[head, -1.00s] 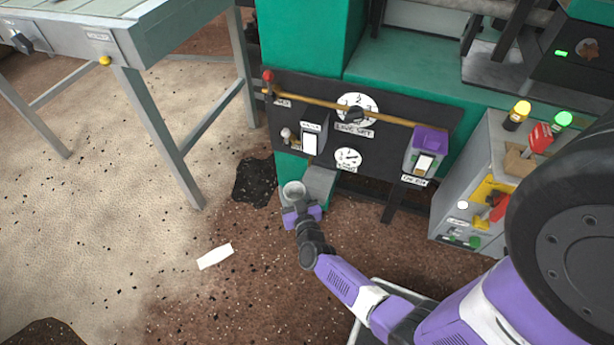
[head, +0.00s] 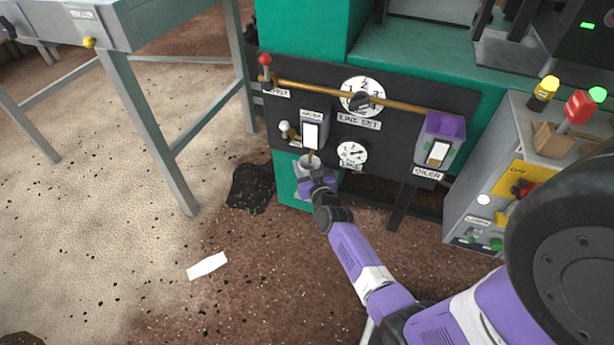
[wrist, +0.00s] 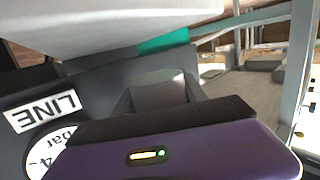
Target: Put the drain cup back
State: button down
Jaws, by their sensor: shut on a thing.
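The drain cup (head: 308,162) is a small grey cup in the head view, at the lower left of the dark panel. It is upright, directly below the grey filter unit (head: 313,130) with the white window, close under its thin brass stem. My gripper (head: 316,178) is shut on the cup from the front. The gripper and wrist hide the cup's lower part and most of the grey ledge (head: 328,184) behind, so I cannot tell whether the cup touches it. In the wrist view, the purple gripper body (wrist: 190,155) fills the bottom; a large pale surface crosses the top.
The panel carries a line gauge (head: 362,96), a lower gauge (head: 352,154), a red-knobbed brass lever (head: 265,60) and a purple-topped oiler (head: 441,140). A grey table (head: 150,120) stands left. A dark stain (head: 250,186) and a white paper (head: 207,266) lie on the floor.

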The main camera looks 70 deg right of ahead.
notch_tip(320, 180, down, 4)
jog(key=b, duration=0.3)
jog(key=shift+b, duration=0.3)
jog(key=shift+d+b, duration=0.15)
jog(key=shift+b, duration=0.15)
jog(key=shift+r, duration=0.15)
jog(key=shift+f, duration=0.25)
jog(key=c, duration=0.6)
grip_release()
jog(key=shift+r, duration=0.1)
